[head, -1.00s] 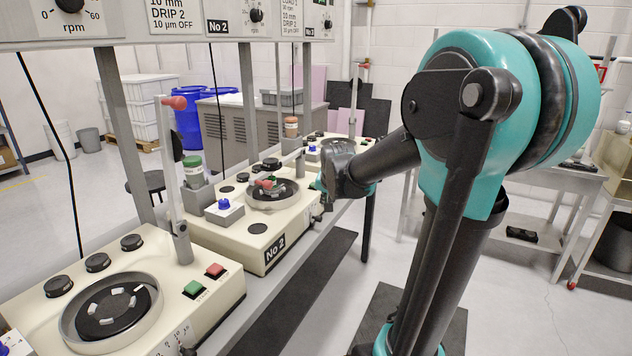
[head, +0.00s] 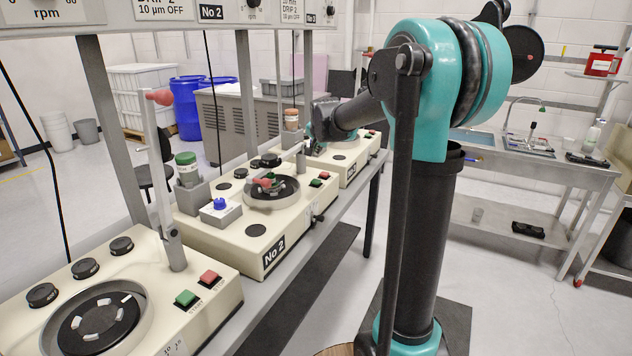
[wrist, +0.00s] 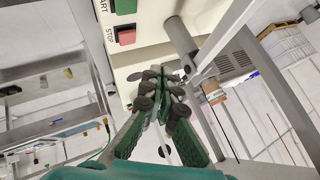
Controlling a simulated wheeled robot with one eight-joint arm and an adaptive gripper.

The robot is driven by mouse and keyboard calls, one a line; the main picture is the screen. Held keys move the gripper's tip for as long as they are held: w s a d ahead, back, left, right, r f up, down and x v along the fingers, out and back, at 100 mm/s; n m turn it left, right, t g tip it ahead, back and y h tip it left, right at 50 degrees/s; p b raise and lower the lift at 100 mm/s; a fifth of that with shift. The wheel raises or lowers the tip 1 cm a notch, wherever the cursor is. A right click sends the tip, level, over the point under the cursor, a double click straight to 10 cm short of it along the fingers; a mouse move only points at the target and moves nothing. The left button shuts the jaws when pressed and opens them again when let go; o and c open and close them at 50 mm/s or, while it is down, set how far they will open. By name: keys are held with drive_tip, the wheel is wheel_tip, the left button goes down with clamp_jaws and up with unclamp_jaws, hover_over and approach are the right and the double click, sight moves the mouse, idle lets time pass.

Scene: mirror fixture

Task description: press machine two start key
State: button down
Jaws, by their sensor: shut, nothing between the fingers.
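Machine two (head: 225,235), a cream unit labelled No 2, stands in the middle of the bench in the head view. Its green start key (head: 316,183) is at its right end beside the red stop key (head: 325,175). My gripper is hard to make out in the head view; my wrist is above the far end of machine two. In the wrist view my gripper (wrist: 160,74) is shut and empty. A green key (wrist: 125,6) and a red STOP key (wrist: 127,37) lie above and left of its fingertips, apart from them. I cannot tell which machine this is.
A grey post with a rod (wrist: 182,38) is close right of the fingertips in the wrist view. Nearest machine (head: 130,270) has its own green (head: 187,298) and red keys. A green-lidded jar (head: 187,168) stands on machine two.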

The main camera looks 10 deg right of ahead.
sight(316, 181)
drive_tip(key=shift+f, duration=0.15)
drive_tip(key=shift+f, duration=4.25)
drive_tip(key=shift+f, duration=0.2)
drive_tip(key=shift+f, duration=0.2)
